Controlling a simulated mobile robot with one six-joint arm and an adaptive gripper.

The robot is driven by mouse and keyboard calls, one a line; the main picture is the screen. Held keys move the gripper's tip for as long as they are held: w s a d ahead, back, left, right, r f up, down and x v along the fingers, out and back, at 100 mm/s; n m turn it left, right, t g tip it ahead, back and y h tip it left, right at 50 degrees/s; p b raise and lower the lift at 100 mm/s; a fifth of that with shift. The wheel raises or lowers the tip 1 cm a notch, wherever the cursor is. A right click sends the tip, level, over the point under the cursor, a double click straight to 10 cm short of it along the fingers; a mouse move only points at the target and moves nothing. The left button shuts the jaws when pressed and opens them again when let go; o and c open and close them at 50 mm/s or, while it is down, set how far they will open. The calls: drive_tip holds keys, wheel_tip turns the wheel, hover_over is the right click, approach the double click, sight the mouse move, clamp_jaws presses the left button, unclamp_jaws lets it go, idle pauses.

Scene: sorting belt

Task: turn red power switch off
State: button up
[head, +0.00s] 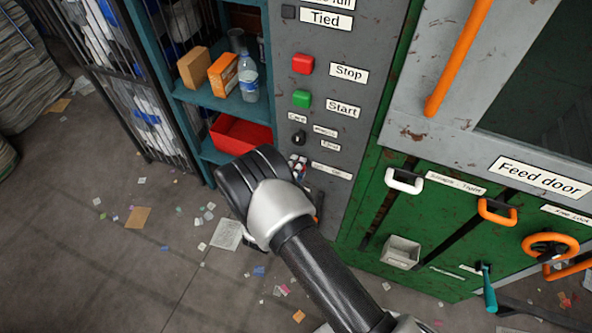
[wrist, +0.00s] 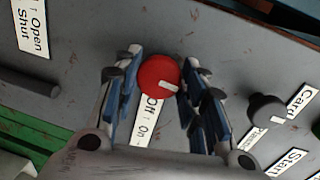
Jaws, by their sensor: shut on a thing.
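The red power switch (wrist: 159,76) is a round red knob with a white mark on its edge, set on the grey control panel (wrist: 80,50). My gripper (head: 298,167) is at the lower part of this panel in the head view, where it hides the switch. In the wrist view my gripper's blue-padded fingers stand on both sides of the red knob and are shut on it. The knob's white mark points to the right in that picture. An "Off : On" label (wrist: 148,120) lies just below the knob there, partly between the fingers.
A black knob (head: 298,137), a green Start button (head: 301,98) and a red Stop button (head: 303,64) sit above on the panel. A teal shelf (head: 200,97) with boxes, a bottle and a red bin (head: 240,133) stands left. The green feed door machine (head: 370,180) is right.

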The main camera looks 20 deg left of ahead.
drive_tip(key=shift+n, duration=0.5)
idle(0.3)
drive_tip(key=o, duration=1.1)
drive_tip(key=shift+c, duration=0.2)
drive_tip(key=s+a+r, duration=0.1)
drive_tip(key=s, duration=1)
drive_tip(key=shift+s+r, duration=0.3)
drive_tip(key=shift+s, duration=0.1)
